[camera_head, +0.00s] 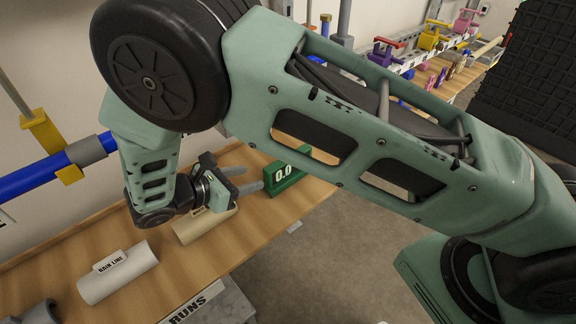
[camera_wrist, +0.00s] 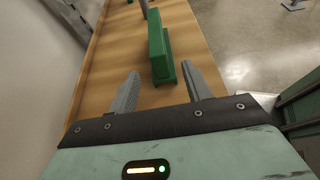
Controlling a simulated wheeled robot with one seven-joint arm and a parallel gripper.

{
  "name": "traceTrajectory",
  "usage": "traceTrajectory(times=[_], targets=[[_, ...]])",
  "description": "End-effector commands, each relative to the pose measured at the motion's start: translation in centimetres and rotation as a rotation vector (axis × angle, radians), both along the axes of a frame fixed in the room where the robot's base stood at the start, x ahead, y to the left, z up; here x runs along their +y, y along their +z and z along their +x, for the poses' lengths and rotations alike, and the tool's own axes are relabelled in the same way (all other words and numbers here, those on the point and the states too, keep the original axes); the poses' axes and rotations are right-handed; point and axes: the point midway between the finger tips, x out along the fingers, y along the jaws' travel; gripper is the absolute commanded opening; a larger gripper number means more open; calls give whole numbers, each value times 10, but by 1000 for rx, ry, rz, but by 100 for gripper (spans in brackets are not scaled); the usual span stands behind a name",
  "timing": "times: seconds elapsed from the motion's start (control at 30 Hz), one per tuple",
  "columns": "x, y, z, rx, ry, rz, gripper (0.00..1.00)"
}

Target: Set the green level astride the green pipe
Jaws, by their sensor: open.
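The green level (camera_head: 284,172) stands on the wooden bench top, with a display reading 0.0 facing the head camera. In the wrist view the level (camera_wrist: 158,48) is a long upright green block with a wider foot. My gripper (camera_head: 253,178) is open and low over the bench, its fingers pointing at the level. In the wrist view my gripper (camera_wrist: 160,71) has one fingertip on each side of the level's near end, with visible gaps and nothing held. I cannot make out the green pipe for certain; my arm hides much of the bench beyond the level.
A cream pipe piece (camera_head: 203,224) lies beneath my wrist, and a white pipe labelled RAIN LINE (camera_head: 118,272) lies nearer. A blue pipe (camera_head: 32,178) in a yellow clamp (camera_head: 48,133) runs along the wall. Coloured clamps (camera_head: 430,36) stand farther back. Open floor lies right of the bench.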

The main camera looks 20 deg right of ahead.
Motion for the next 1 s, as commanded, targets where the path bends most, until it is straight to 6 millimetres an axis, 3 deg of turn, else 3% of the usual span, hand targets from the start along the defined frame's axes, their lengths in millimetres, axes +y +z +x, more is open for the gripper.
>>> traceTrajectory(times=[0.1, 0.3, 0.57, 0.83, 1.0], targets=[[-23, -8, 7, 1, -4, -1, 49], [-49, -21, 16, 1, -3, 1, 49], [-61, -27, 20, 0, -2, 2, 49], [-92, -43, 33, 1, -3, 1, 49], [-99, -47, 35, 0, -2, 2, 49]])
